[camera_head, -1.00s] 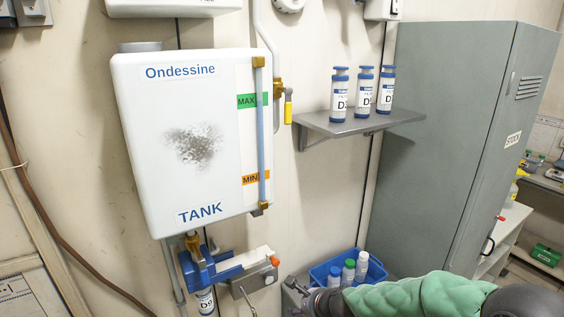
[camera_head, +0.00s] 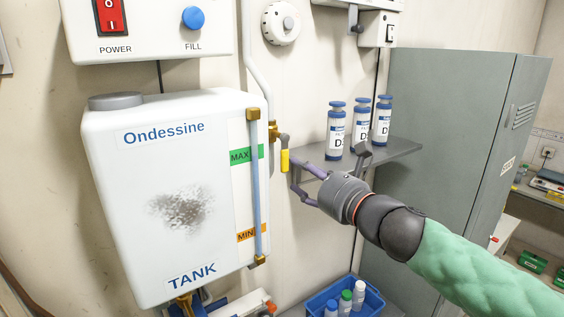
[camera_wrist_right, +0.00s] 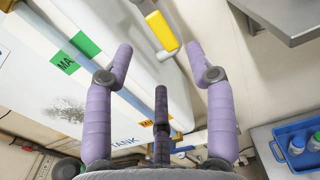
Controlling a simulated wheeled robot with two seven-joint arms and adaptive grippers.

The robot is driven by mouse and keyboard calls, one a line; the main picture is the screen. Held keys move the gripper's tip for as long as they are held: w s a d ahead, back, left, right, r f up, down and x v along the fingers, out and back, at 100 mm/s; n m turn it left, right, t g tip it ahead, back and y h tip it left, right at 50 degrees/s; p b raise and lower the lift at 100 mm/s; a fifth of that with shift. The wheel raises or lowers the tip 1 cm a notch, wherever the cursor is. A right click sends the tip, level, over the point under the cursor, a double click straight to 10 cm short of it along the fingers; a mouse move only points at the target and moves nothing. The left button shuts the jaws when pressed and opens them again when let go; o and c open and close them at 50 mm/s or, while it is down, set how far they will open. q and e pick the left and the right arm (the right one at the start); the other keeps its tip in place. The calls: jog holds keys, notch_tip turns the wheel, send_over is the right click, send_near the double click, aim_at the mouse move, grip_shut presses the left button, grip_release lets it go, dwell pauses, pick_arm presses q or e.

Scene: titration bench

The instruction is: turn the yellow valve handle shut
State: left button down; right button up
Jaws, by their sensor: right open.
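The yellow valve handle (camera_head: 284,161) hangs down from a brass valve (camera_head: 277,133) on the pipe just right of the white tank (camera_head: 150,180). It also shows in the right wrist view (camera_wrist_right: 161,31), ahead of the fingers. My right gripper (camera_head: 292,178) is open, its purple fingers close beside the handle's lower end in the head view. In the right wrist view the right gripper (camera_wrist_right: 158,60) has its fingers spread apart, with the handle beyond their tips and nothing held between them. Contact with the handle cannot be told. My left gripper is out of view.
A shelf (camera_head: 400,150) with several labelled bottles (camera_head: 336,131) is just right of the handle, behind my right gripper. A blue bin (camera_head: 318,306) with bottles stands below. A grey cabinet (camera_head: 440,110) fills the right. A control box (camera_head: 150,30) is above the tank.

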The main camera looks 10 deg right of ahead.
aim_at(284, 164)
jog(key=x, duration=0.8)
jog(key=shift+w+a+f+b, duration=0.15)
jog(key=shift+w+b, duration=0.25)
grip_shut()
